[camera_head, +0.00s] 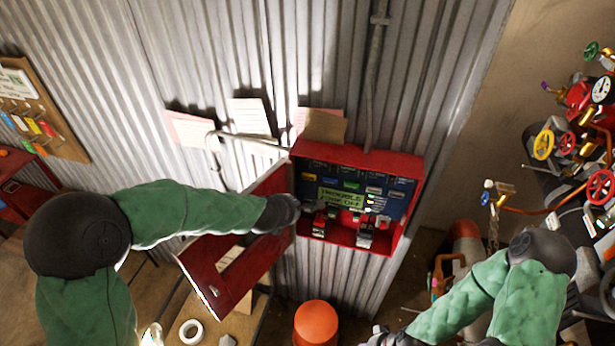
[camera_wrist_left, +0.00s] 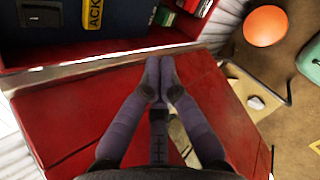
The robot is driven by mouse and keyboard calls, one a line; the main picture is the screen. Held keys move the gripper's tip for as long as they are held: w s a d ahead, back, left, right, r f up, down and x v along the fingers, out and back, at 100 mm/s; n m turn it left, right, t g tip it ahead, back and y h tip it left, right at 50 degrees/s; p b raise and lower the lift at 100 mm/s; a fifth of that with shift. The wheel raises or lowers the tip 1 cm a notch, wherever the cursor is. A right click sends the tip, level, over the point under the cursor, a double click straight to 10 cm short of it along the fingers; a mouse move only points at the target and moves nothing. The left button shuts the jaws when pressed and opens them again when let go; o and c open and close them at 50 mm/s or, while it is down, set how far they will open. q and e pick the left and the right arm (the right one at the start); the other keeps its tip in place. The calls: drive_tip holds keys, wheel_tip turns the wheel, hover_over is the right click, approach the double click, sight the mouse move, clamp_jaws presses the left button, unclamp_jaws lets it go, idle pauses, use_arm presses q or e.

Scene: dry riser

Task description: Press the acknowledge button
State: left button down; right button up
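The red alarm box (camera_head: 357,157) hangs open on the corrugated wall, its door (camera_head: 232,265) swung out to the left. Inside is a dark blue panel with a lit display (camera_head: 341,198) showing trouble text. In the left wrist view a yellow ACK label (camera_wrist_left: 94,13) shows at the top edge of the panel; I cannot make out its button clearly. My left gripper (camera_head: 290,212) is at the box's left side, in front of the opened door. Its fingers (camera_wrist_left: 160,65) are together and hold nothing, apart from the label. My right gripper (camera_head: 385,339) is low at the bottom edge, partly hidden.
An orange rounded object (camera_head: 316,322) stands below the box. A table (camera_head: 238,323) with a white ring (camera_head: 191,331) is under the door. Pipes and valves with coloured wheels (camera_head: 543,145) crowd the right. Papers (camera_head: 249,117) hang on the wall behind the door.

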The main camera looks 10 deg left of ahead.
sight(309, 177)
use_arm(q)
drive_tip(key=w+p, duration=0.3)
drive_tip(key=w, duration=0.6)
drive_tip(key=shift+d, duration=0.15)
drive_tip(key=shift+s, duration=0.1)
drive_tip(key=shift+w+p, duration=0.25)
drive_tip(key=shift+p, duration=0.15)
idle(1.1)
drive_tip(key=shift+w, duration=0.2)
drive_tip(key=shift+w+p, duration=0.35)
drive_tip(key=shift+w, duration=0.15)
idle(0.9)
drive_tip(key=shift+s, duration=0.15)
drive_tip(key=shift+s+b, duration=0.55)
drive_tip(key=shift+s, duration=0.25)
